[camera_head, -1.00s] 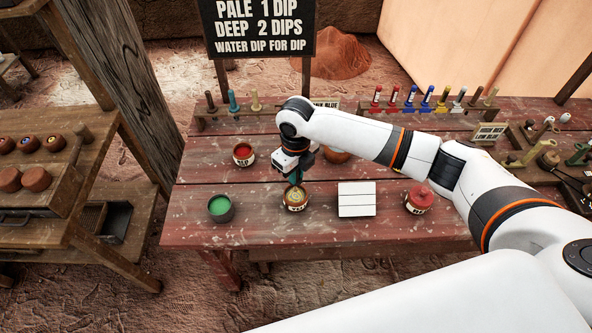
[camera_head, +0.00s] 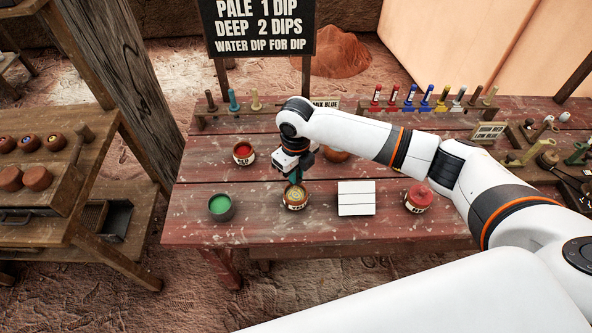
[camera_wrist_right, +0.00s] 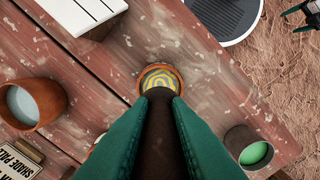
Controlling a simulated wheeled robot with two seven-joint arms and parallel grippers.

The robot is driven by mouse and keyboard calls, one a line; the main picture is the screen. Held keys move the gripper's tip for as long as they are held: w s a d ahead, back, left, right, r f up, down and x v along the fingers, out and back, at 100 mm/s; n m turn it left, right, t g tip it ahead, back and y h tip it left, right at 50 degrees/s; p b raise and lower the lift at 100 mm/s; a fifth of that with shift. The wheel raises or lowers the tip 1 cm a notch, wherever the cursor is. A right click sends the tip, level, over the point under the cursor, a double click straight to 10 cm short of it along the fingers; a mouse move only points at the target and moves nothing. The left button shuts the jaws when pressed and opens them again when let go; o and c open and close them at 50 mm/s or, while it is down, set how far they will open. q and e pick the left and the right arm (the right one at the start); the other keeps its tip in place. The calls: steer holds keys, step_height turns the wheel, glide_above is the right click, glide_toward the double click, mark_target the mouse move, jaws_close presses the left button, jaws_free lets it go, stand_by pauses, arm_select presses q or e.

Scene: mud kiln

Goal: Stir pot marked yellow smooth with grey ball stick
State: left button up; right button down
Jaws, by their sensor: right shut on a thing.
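The pot with a yellow swirl (camera_head: 294,199) stands upright on the red table, with a label on its front. In the right wrist view, yellow and grey-green rings (camera_wrist_right: 160,78) show inside its orange rim. My right gripper (camera_head: 294,178) is just above this pot, pointing down. In the wrist view its green fingers (camera_wrist_right: 160,105) are shut on a dark brown stick (camera_wrist_right: 158,135), which reaches down over the pot's opening. The stick's far end and any grey ball are hidden. My left gripper (camera_wrist_right: 297,19) shows at the wrist view's top right corner, apparently open and empty, away from the table.
A green pot (camera_head: 220,207) stands left of the swirled pot, a red one (camera_head: 243,154) behind it. A white tile block (camera_head: 356,199) and a pot with a red top (camera_head: 418,197) stand to the right. A brown pot (camera_head: 335,155) is partly behind my arm.

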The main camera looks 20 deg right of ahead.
steer(key=shift+f+b, duration=1)
steer(key=shift+f, duration=0.9)
steer(key=shift+r, duration=0.1)
